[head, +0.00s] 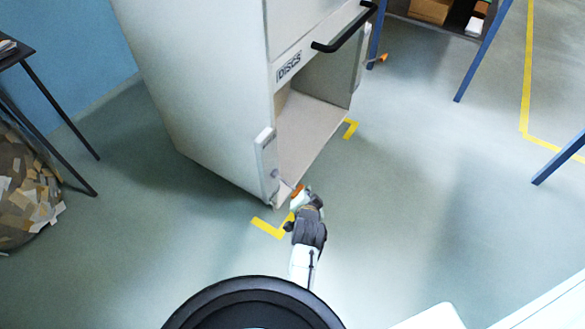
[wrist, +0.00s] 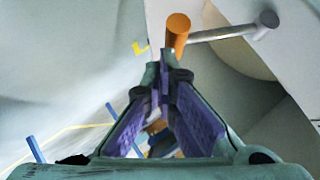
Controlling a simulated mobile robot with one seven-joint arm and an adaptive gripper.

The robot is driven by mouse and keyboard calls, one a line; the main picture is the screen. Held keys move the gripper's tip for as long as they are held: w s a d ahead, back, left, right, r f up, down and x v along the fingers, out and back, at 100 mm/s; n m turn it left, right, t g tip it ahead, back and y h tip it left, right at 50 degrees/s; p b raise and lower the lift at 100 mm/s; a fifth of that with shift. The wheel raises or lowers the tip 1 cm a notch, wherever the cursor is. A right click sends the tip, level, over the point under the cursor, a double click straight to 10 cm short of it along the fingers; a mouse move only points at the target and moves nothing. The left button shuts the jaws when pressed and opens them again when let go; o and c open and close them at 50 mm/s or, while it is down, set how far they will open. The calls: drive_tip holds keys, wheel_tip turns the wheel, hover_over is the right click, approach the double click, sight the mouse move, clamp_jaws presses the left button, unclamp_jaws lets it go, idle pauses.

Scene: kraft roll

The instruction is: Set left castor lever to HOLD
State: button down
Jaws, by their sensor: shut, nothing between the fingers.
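The white cabinet (head: 205,95) marked DISCS stands on the floor, with its front corners by yellow corner marks. The left castor lever has an orange end (head: 297,190), low at the cabinet's near front corner. In the wrist view the lever is a grey metal rod with an orange knob (wrist: 178,30), reaching leftward from its pivot. My gripper (head: 306,198) is at this lever, low near the floor. In the wrist view its fingertips (wrist: 160,66) are together and empty, just below and left of the knob. I cannot tell whether they touch it. No HOLD marking is readable.
A second orange lever end (head: 382,58) shows at the cabinet's other front corner. A yellow floor mark (head: 272,229) lies beside my gripper. A blue-legged bench (head: 480,55) stands at upper right. A bin of paper scraps (head: 25,195) stands at left.

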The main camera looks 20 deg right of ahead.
drive_tip(key=shift+w+a+f, duration=0.1)
drive_tip(key=shift+f, duration=0.6)
drive_tip(key=shift+w+a+f, duration=0.1)
drive_tip(key=shift+f, duration=0.6)
